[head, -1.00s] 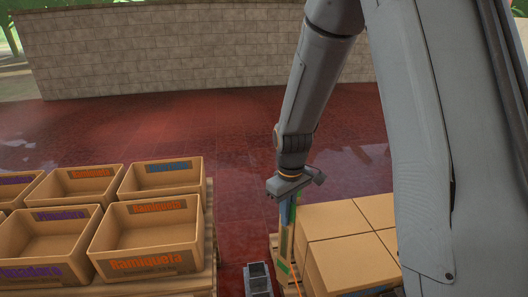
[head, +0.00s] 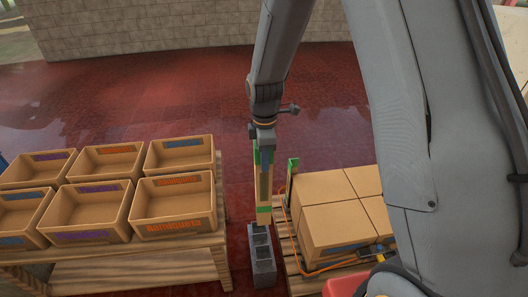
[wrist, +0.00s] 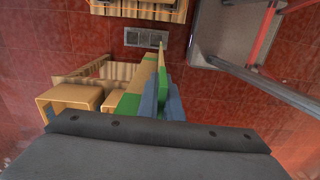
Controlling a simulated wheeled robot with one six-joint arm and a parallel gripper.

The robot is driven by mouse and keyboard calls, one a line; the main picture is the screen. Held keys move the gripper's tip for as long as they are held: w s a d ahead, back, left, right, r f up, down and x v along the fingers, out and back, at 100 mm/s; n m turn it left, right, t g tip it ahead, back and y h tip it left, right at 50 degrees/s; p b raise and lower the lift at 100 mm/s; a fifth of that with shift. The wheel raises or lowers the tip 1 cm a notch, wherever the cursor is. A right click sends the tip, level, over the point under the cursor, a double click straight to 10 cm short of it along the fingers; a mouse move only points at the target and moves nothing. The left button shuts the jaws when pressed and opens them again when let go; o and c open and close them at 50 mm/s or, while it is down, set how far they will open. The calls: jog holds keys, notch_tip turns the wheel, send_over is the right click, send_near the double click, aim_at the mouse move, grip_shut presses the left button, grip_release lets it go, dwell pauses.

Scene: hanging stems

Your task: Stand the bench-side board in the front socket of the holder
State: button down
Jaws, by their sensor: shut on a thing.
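My gripper (head: 263,140) is shut on the upper end of a tall tan board with green bands (head: 264,188). The board hangs about upright. Its lower end overlaps the far part of the grey block holder (head: 265,278); I cannot tell whether it touches or sits in a socket. Nearer openings of the holder look empty. In the wrist view the blue fingers (wrist: 162,112) have the board's green part (wrist: 162,100) between them, and the holder (wrist: 132,38) lies beyond. Another green-marked board (head: 293,163) stands by the pallet, partly hidden.
Cardboard boxes (head: 340,222) stand on a pallet (head: 300,283) right of the holder. An orange line (head: 292,240) runs along the pallet. A wooden bench (head: 130,275) with several open crates (head: 175,205) is at left. Red floor (head: 180,110) is clear behind.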

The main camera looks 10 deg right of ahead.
jog(key=b, duration=2.1)
send_near(264, 215)
notch_tip(264, 215, down, 10)
jog(key=shift+w+r, duration=0.15)
jog(key=shift+r, duration=0.05)
jog(key=shift+f+b, duration=1.4)
jog(key=shift+f, duration=2.15)
jog(key=shift+f+b, duration=0.3)
jog(key=shift+f, duration=0.3)
jog(key=c, duration=1.9)
grip_release()
jog(key=shift+o, duration=0.2)
jog(key=shift+r, duration=3.9)
